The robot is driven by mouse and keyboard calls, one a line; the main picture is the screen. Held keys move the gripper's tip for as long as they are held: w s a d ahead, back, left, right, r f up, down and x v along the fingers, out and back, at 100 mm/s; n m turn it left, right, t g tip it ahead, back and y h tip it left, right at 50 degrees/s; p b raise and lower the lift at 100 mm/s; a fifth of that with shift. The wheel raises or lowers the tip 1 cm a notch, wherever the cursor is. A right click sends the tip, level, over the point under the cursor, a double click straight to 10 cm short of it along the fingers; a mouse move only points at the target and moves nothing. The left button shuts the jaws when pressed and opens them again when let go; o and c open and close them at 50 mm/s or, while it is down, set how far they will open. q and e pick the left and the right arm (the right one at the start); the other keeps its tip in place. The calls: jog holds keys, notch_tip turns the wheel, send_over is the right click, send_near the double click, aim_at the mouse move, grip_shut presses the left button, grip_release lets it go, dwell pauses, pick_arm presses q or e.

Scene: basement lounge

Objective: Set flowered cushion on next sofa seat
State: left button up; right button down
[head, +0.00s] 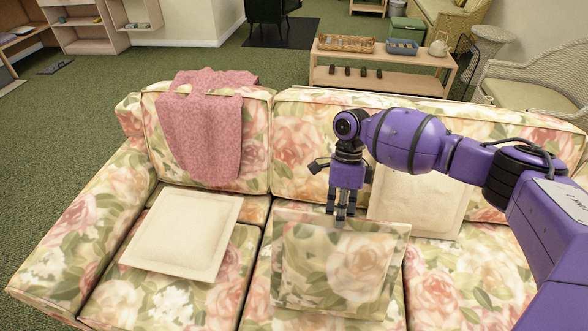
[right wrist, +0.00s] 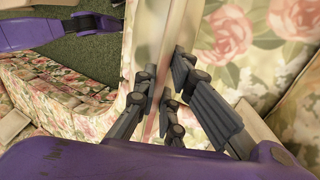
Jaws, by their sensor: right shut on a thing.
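The flowered cushion (head: 335,265) shows in the head view in front of the sofa's middle seat, its broad face toward me and its top edge up. My right gripper (head: 345,217) points down and is shut on this top edge. In the right wrist view, the fingers (right wrist: 170,105) close around a pale, thin edge. I cannot tell whether the cushion's lower side touches the seat. The flowered sofa (head: 85,215) has three seats. The right seat (head: 460,275) is bare toward its front. My left gripper is not seen.
A cream cushion (head: 185,232) lies on the left seat. Another cream cushion (head: 440,205) leans on the backrest, partly behind my right arm. A pink throw (head: 205,130) hangs over the left backrest. A low wooden table (head: 380,75) stands behind the sofa.

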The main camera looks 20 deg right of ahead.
jog(key=shift+f, duration=0.25)
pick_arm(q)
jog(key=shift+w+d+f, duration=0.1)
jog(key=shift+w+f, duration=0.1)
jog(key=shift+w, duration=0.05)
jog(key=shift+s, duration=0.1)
pick_arm(e)
jog(key=shift+r, duration=0.1)
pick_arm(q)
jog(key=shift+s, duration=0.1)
pick_arm(e)
jog(key=c, duration=1.8)
grip_release()
jog(key=shift+o, duration=0.2)
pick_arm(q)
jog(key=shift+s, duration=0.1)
pick_arm(e)
jog(key=v, duration=0.8)
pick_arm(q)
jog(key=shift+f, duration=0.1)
